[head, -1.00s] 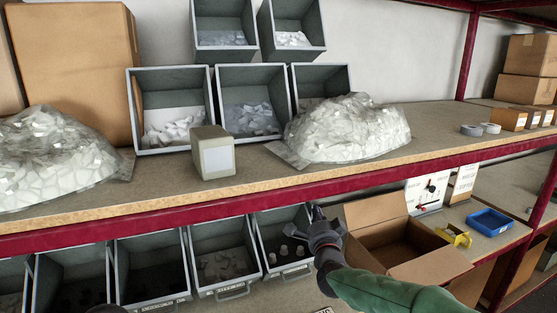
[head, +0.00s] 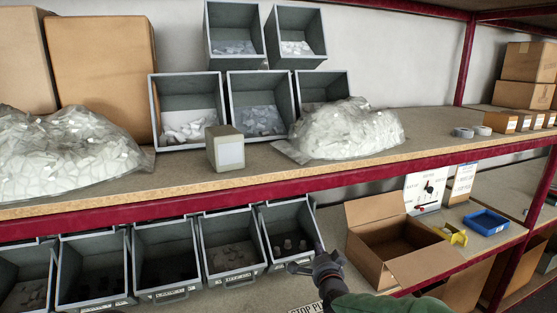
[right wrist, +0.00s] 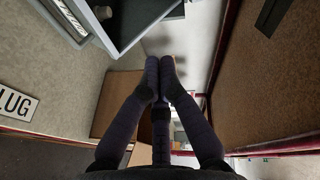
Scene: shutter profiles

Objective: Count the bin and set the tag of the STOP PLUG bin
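The rightmost bin (head: 286,222) of the lower row is grey and holds several small dark plugs. A white label reading "STOP PL" (head: 308,309) shows at the bottom edge of the head view, below this bin. In the right wrist view a label ending in "LUG" (right wrist: 15,103) lies at the left edge. My right gripper (head: 295,267) is just in front of the bin's lower right corner; whether it touches the bin is unclear. Its fingertips meet in the right wrist view (right wrist: 160,72), with nothing visible between them. My left gripper is not in view.
Other grey bins (head: 232,247) stand in a row to the left. An open cardboard box (head: 378,255) is close on the right, with a blue tray (head: 486,222) beyond. The red shelf beam (head: 200,203) runs above the lower bins.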

